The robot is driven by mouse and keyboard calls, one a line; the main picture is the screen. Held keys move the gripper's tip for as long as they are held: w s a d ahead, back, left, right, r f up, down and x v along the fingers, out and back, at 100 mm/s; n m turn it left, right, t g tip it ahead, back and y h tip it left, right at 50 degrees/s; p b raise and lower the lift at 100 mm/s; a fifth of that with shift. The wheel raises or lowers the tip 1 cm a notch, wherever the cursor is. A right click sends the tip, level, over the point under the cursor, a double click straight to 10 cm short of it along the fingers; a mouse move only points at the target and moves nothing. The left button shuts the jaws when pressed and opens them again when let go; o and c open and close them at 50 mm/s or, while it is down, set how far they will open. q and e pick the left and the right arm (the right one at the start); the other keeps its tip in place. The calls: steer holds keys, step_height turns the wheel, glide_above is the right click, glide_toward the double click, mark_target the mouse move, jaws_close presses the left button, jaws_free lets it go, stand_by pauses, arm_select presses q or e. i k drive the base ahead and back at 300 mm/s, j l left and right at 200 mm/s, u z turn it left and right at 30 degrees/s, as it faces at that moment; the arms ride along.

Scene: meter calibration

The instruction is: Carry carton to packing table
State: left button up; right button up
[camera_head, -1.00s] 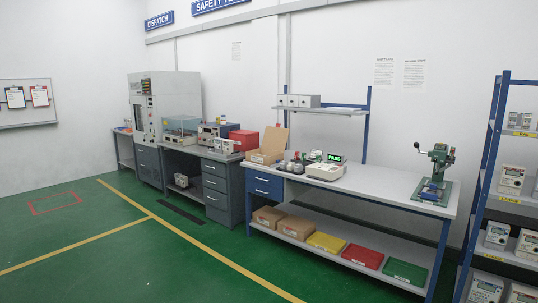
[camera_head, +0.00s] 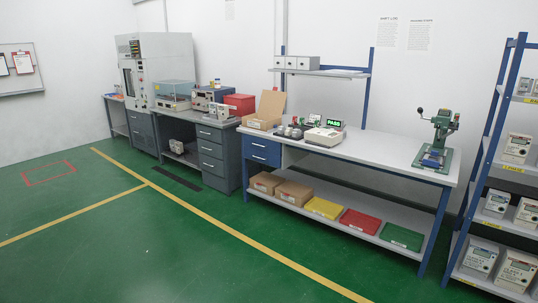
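An open brown carton (camera_head: 259,124) with its lid flap raised stands at the left end of a long white-topped workbench (camera_head: 385,150) with blue legs. Closed brown cartons (camera_head: 293,193) sit on that bench's lower shelf, at its left. I cannot tell which carton the task means, or whether this bench is the packing table. Neither of my grippers is in view.
Meters and a tester with a green PASS display (camera_head: 334,124) stand on the bench, with a green press (camera_head: 436,140) at its right. Yellow, red and green trays lie below. A meter rack (camera_head: 487,150) stands at right. The green floor (camera_head: 190,250) in front is clear.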

mark_target(370, 150)
steer(key=i+j+u, duration=0.1)
steer(key=i+u, duration=0.35)
steer(key=i, duration=1.85)
